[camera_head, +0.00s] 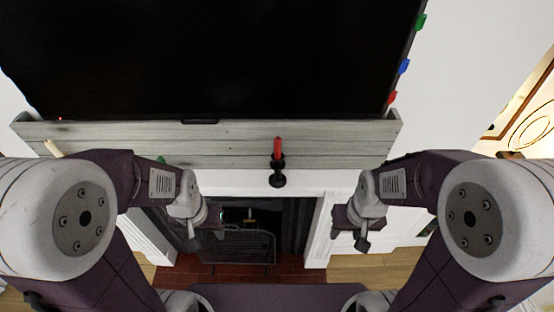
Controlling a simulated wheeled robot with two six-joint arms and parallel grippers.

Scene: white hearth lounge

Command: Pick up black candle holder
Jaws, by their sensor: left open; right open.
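The black candle holder (278,174) stands upright near the front edge of the white and grey mantel, in the middle of the head view. A red candle (278,147) sits in it. My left gripper (213,226) is to the left of the holder and lower in the picture, apart from it. My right gripper (352,238) is to the right and lower, also apart from it. Both grippers are open and no object shows in them. Their fingertips are small and dark here.
A large black television screen (210,55) stands behind the grey wooden mantel shelf (340,140). A cream candle (53,148) is at the shelf's left end. Below are the dark fireplace opening with a mesh screen (238,246) and a brick hearth (290,268).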

